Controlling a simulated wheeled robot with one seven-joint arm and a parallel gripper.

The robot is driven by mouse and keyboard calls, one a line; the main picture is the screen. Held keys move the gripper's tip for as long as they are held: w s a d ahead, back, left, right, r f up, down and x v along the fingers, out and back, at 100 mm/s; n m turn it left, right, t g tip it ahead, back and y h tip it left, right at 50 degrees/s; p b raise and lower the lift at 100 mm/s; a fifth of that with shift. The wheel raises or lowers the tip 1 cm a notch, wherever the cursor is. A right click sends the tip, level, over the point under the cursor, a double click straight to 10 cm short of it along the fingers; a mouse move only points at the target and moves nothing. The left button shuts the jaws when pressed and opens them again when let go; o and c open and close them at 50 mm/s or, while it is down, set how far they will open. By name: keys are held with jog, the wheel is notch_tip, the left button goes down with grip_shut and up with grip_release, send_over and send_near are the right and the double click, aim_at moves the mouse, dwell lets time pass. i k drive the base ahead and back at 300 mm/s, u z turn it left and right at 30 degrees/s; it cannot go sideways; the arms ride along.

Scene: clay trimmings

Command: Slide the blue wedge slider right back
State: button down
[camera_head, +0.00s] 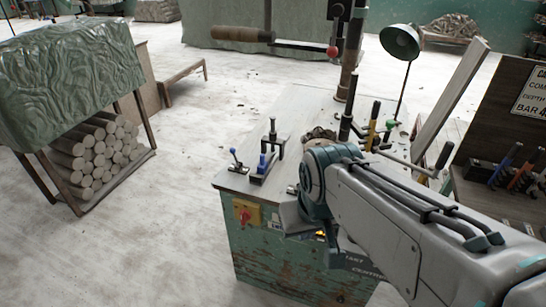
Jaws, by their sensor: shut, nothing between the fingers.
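A small blue piece (262,164), likely the wedge slider, sits on a dark fixture near the left front corner of the workbench top (312,112). It is too small to make out its exact shape or its place along its travel. An upright dark T-handle (272,138) stands directly behind it. A short lever with a blue knob (233,151) stands just to its left. My arm crosses the right half of the view and bends down at the bench's front edge, to the right of the blue piece. I cannot make out my gripper's fingers; nothing of mine visibly touches the blue piece.
Tall tools with black, yellow and green handles (374,122) stand to the right on the bench, beside a green lamp (400,42). A rack of logs (97,158) stands left. Floor left of the bench is clear.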

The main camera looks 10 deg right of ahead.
aim_at(265, 162)
jog(key=u, duration=0.25)
jog(key=k, duration=0.55)
jog(key=u, duration=0.5)
jog(key=k, duration=0.65)
jog(key=z, duration=0.65)
jog(key=i, duration=1.45)
jog(key=u, duration=0.75)
jog(key=i, duration=0.5)
jog(key=u, duration=0.5)
